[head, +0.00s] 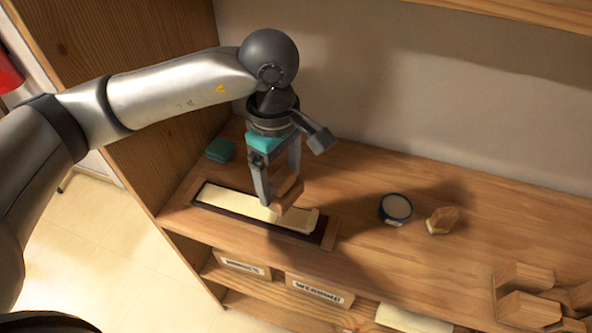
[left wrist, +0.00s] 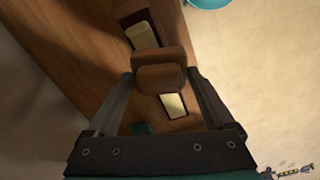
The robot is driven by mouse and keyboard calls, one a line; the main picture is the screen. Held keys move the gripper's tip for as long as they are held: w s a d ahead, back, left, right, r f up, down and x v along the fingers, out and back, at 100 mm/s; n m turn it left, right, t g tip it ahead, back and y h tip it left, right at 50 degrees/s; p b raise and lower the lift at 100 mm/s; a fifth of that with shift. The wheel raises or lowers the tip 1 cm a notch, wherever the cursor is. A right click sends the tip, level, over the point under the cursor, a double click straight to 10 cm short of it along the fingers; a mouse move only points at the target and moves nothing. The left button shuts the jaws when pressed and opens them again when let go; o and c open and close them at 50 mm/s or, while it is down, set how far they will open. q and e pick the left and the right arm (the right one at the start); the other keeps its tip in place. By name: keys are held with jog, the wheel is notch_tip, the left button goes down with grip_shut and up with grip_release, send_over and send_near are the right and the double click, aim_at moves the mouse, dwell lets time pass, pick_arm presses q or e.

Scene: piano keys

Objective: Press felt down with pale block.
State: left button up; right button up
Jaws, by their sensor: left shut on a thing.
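The felt is a long cream strip (head: 240,204) lying in a dark recess of a wooden base (head: 330,236) on the shelf. My left gripper (head: 281,190) points down over the strip's right half. It is shut on a wooden block (head: 288,193), which I take for the pale block. In the left wrist view the block (left wrist: 160,76) sits between the two fingers and hides the middle of the strip (left wrist: 142,37). I cannot tell whether the block touches the felt. My right gripper is in neither view.
A small teal block (head: 220,150) lies behind the base's left end. A dark round tin (head: 396,208) and a small tan block (head: 442,220) stand to the right. Several wooden pieces (head: 530,285) lie at lower right. A wooden side panel (head: 120,80) rises at left.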

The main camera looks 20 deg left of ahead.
aim_at(297, 178)
pick_arm(q)
jog(key=n, duration=0.2)
jog(key=n+p, duration=0.1)
jog(key=n, duration=0.1)
jog(key=shift+w+d, duration=0.25)
jog(key=shift+w, duration=0.05)
jog(key=n, duration=0.2)
jog(key=n+p, duration=0.1)
jog(key=n, duration=0.3)
jog(key=shift+w+d+f, duration=0.35)
jog(key=n, duration=0.2)
jog(key=n+p, duration=0.1)
jog(key=n, duration=0.1)
jog(key=n+p, duration=0.1)
jog(key=n, duration=0.1)
jog(key=shift+w+d+f, duration=0.3)
jog(key=n, duration=0.4)
jog(key=f+n+p, duration=0.1)
jog(key=shift+w+d+n, duration=0.15)
jog(key=shift+d+n, duration=0.1)
jog(key=shift+n, duration=0.15)
jog(key=shift+f+b, duration=2.15)
jog(key=shift+f, duration=0.95)
jog(key=shift+f+b, duration=0.3)
jog(key=shift+f, duration=0.3)
jog(key=shift+r, duration=0.15)
